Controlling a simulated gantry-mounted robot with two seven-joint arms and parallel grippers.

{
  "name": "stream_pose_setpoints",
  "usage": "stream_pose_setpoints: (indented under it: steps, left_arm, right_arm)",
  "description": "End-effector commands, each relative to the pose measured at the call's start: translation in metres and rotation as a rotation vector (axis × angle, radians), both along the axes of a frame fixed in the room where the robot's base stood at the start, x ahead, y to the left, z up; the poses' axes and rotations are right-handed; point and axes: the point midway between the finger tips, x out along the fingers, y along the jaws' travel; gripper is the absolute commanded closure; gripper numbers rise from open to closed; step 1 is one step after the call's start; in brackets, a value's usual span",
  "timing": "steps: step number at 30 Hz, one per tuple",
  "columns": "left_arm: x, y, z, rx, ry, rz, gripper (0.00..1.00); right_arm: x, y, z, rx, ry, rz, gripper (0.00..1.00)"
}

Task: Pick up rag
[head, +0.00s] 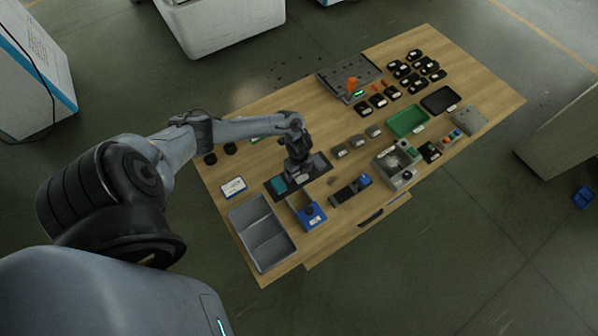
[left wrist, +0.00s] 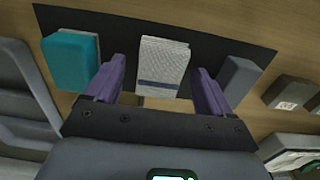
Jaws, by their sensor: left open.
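The rag (left wrist: 164,62) is a pale grey, folded cloth with a dark stripe near its lower end. It lies on a dark mat (left wrist: 205,45) on the table. In the left wrist view my left gripper (left wrist: 158,70) is open, with one purple finger on each side of the rag and a gap on both sides. I cannot tell how far above the mat the fingertips are. In the head view the left gripper (head: 297,170) is over the dark mat and mostly hides the rag. My right gripper is not in view.
A teal block (left wrist: 70,62) lies left of the rag and a grey block (left wrist: 238,77) right of it, both on the mat. A grey divided tray (head: 262,232) and a blue-fronted box (head: 312,216) stand near the table's front edge. Other bins and parts fill the right half.

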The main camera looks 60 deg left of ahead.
Motion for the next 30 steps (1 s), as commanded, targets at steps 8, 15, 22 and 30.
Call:
stream_pose_setpoints:
  steps: [8,15,22,30]
  left_arm:
    - [0.0,0.0,0.0,-0.001,0.0,0.0,0.37]
    - [0.0,0.0,0.001,-0.001,0.0,0.0,0.74]
    - [0.0,0.0,0.001,-0.001,-0.001,0.0,0.77]
    - [0.001,0.0,0.012,-0.001,-0.001,-0.001,0.77]
  right_arm:
    - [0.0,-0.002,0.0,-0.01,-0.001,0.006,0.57]
    - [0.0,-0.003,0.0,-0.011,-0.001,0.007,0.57]
    - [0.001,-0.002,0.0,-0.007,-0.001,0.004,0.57]
    - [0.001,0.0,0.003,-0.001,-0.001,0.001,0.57]
